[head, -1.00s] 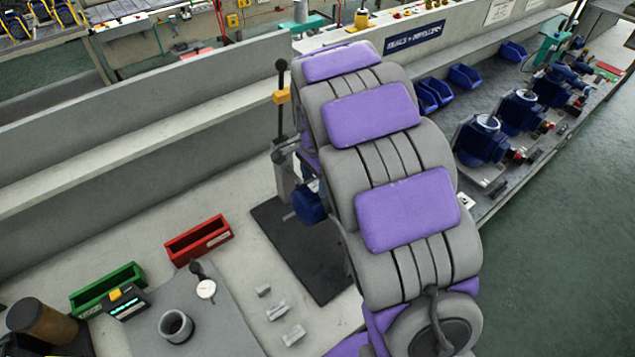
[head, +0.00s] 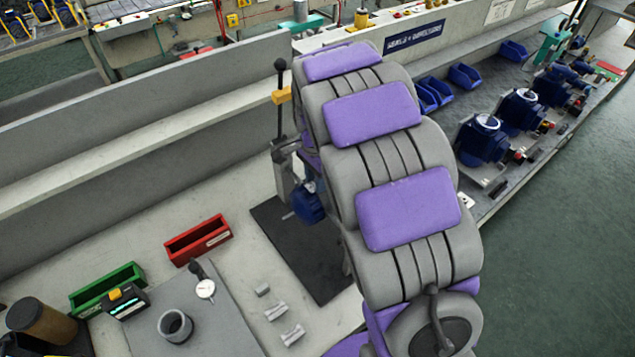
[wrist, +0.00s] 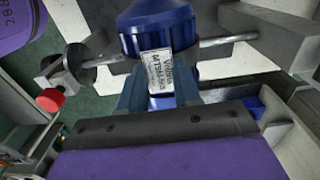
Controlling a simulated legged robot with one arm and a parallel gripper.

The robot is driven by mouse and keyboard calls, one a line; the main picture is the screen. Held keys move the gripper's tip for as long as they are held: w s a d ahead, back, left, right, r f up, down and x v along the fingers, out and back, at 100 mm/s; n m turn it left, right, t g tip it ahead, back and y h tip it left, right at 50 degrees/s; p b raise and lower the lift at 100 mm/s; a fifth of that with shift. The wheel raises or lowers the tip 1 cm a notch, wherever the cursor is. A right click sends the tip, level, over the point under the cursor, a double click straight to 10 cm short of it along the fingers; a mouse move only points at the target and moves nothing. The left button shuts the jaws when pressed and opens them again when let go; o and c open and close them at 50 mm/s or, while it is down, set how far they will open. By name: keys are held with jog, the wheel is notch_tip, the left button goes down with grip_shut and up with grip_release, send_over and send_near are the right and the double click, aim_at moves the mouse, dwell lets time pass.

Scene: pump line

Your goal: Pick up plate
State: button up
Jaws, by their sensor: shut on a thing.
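A blue rounded part (wrist: 158,38) with a white lettered plate (wrist: 157,70) on its near face sits in the middle of the wrist view. The plate and my fingertips are hidden there.
A dark mat (head: 290,245) lies below the blue part. A lever stand with a yellow block (head: 281,96) rises close by. Red (head: 198,240) and green (head: 107,287) bins, a grey ring (head: 175,325) and small metal blocks (head: 276,311) sit on the bench. Blue pumps (head: 483,138) stand at right.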

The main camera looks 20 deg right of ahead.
jog(key=shift+d, duration=0.2)
jog(key=shift+r, duration=0.15)
notch_tip(320, 180, up, 4)
jog(key=shift+a+f+p, duration=0.1)
jog(key=shift+p, duration=0.25)
jog(key=s+a+r+p, duration=0.1)
jog(key=s+a+p, duration=0.1)
jog(key=s, duration=1.3)
jog(key=shift+s+a+r, duration=0.2)
jog(key=shift+s+a, duration=0.15)
jog(key=shift+a, duration=0.25)
